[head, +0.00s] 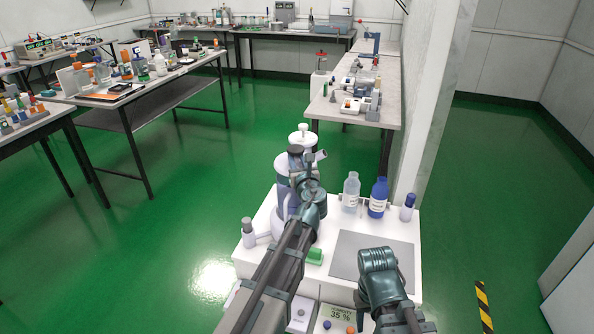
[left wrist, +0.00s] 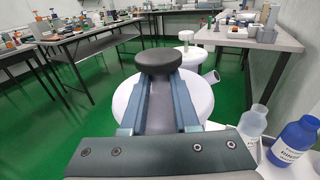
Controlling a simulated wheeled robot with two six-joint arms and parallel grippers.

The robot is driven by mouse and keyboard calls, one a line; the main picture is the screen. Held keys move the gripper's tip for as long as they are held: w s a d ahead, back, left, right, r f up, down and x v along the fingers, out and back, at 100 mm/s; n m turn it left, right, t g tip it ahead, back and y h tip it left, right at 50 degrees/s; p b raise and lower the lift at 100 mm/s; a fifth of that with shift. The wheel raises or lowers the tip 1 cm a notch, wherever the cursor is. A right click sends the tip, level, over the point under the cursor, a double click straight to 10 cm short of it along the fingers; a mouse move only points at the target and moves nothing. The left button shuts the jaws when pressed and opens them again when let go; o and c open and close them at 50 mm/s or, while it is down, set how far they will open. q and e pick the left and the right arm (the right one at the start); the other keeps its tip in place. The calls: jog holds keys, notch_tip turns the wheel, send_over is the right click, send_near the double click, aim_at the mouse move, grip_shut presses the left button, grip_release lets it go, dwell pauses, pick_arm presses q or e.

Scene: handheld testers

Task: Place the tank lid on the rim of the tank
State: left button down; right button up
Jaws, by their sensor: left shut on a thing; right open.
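My left gripper (head: 302,168) is shut on the black knob (left wrist: 158,62) of the tank lid, with a finger on each side of it. The knob also shows in the head view (head: 295,149). Below it in the left wrist view is a broad white disc (left wrist: 126,98), apparently the lid. The pale tank (head: 282,190) stands under the gripper on the white worktop, partly covered by my left arm. I cannot tell whether the lid touches the rim. Of my right arm only the links show at the lower right; its fingertips are not visible.
A clear bottle (head: 351,194), a blue bottle (head: 377,200) and a small blue-capped container (head: 407,209) stand right of the tank. A grey mat (head: 385,244) lies bare. A white-knobbed object (head: 302,132) and a slanted pale tube (head: 320,156) are close to the lid.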

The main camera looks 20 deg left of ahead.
pick_arm(q)
jog(key=shift+f, duration=0.1)
notch_tip(320, 180, down, 3)
jog(key=b, duration=0.3)
jog(key=shift+f+b, duration=0.2)
jog(key=shift+b, duration=0.1)
jog(key=shift+f+b, duration=0.5)
jog(key=c, duration=0.7)
grip_release()
jog(key=shift+o, duration=0.2)
jog(key=shift+r, duration=0.25)
jog(key=shift+r+p, duration=0.45)
jog(key=shift+p, duration=0.25)
jog(key=v, duration=1.2)
jog(key=shift+f, duration=0.2)
